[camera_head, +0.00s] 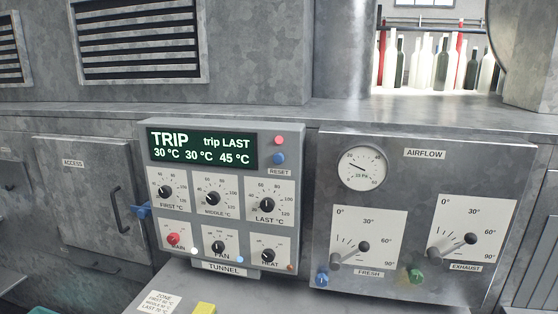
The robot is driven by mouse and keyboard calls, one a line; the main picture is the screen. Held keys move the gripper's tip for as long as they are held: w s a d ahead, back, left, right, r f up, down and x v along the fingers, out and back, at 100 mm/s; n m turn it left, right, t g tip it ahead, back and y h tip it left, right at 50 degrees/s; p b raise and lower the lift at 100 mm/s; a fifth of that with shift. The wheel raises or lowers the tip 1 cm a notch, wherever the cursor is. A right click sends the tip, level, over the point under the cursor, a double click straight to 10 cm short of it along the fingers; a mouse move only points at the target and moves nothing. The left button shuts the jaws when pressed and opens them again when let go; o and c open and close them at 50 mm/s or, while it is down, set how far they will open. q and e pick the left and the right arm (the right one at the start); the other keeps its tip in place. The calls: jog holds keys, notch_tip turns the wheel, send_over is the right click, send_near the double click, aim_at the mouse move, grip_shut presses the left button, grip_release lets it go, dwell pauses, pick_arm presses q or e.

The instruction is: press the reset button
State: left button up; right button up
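The control panel (215,260) labelled TUNNEL stands at the centre of the head view. A blue round button (278,158) sits at its upper right, just above the RESET label (279,172). A pinkish-red round lamp or button (280,140) is above the blue one. The green display (202,149) reads TRIP, trip LAST, 30 °C, 30 °C, 45 °C. Neither of my grippers is in view, and nothing covers the blue button.
A blue part (142,211) juts from the panel's left side. The AIRFLOW panel (480,160), with a gauge (363,168) and two levers, is to the right. A sloping surface below bears a zone card (160,302) and yellow block (204,309). Bottles (441,65) stand behind.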

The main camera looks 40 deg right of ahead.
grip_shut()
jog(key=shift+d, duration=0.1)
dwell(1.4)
